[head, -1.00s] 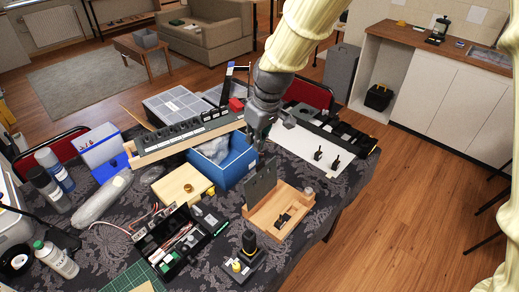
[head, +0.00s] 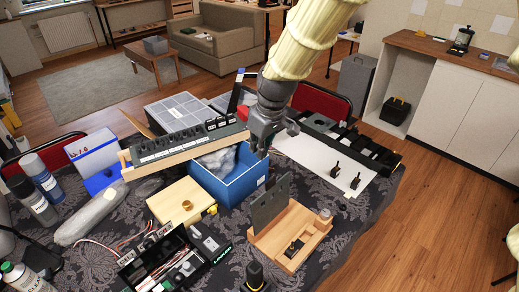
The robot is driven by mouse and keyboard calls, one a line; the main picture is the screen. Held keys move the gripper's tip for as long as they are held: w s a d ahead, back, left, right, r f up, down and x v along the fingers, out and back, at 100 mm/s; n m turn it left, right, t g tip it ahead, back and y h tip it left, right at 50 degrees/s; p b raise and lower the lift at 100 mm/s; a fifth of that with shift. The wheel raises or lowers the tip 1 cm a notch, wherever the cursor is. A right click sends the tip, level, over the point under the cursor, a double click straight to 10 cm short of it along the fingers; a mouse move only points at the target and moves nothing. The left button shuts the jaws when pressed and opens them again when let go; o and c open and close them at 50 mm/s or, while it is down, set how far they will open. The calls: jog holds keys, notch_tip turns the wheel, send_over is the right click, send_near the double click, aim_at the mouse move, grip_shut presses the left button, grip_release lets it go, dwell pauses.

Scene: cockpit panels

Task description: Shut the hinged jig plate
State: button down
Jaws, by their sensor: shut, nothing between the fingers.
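The hinged jig has a light wooden base (head: 305,238) on the dark patterned tablecloth. Its dark grey plate (head: 270,200) stands raised, near upright, along the left side of the base. A small black part sits in the base, and a round metal knob is at its far right corner. My gripper (head: 262,150) is shut and empty. It points down just behind the raised plate in the picture, above the right part of the blue bin, and looks apart from the plate. The gap between them is hard to judge.
The blue bin (head: 228,182) with grey bags stands left of the jig. A light wooden box (head: 181,201) and a black tool tray (head: 175,262) lie left. A white board (head: 320,165) with two black pegs lies right.

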notch_tip(320, 180, down, 8)
jog(key=s+d+p, duration=0.1)
jog(key=p, duration=0.2)
jog(key=shift+d+r+p, duration=0.15)
jog(key=shift+d+p, duration=0.05)
jog(key=shift+p, duration=0.2)
jog(key=shift+s, duration=0.15)
jog(key=shift+d, duration=0.1)
